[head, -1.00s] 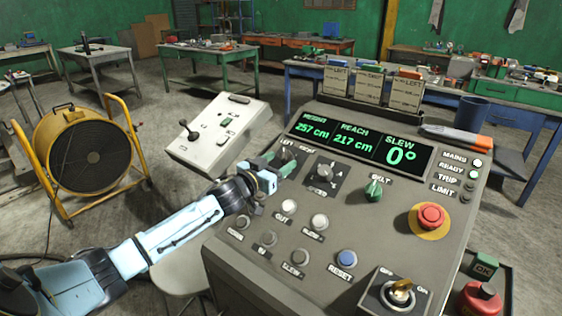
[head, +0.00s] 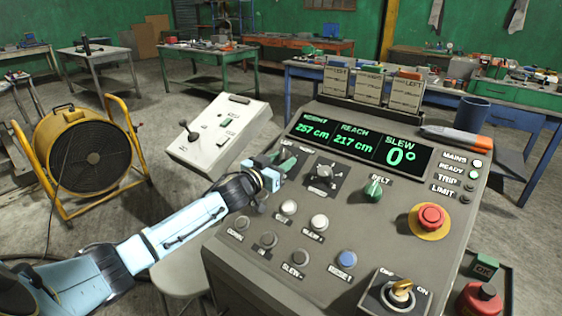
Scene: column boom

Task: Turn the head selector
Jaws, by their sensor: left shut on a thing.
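The grey control console (head: 300,262) fills the right half. A green knob (head: 289,160) at its upper left, by a small label, appears to be the head selector. My left gripper (head: 282,166) reaches it from the lower left and is shut on it. The fingers and wrist hide part of the knob and its markings, so its exact setting cannot be read. A similar green knob (head: 374,189), labelled BELT, stands further right. A dark selector or joystick (head: 323,175) sits between them. My right gripper is not in view.
The display (head: 359,143) reads 257 cm, 217 cm and 0°. A red stop button (head: 431,216) and a key switch (head: 401,290) are on the right. Several push buttons lie below the gripper. A tilted white panel (head: 219,134) stands behind the arm.

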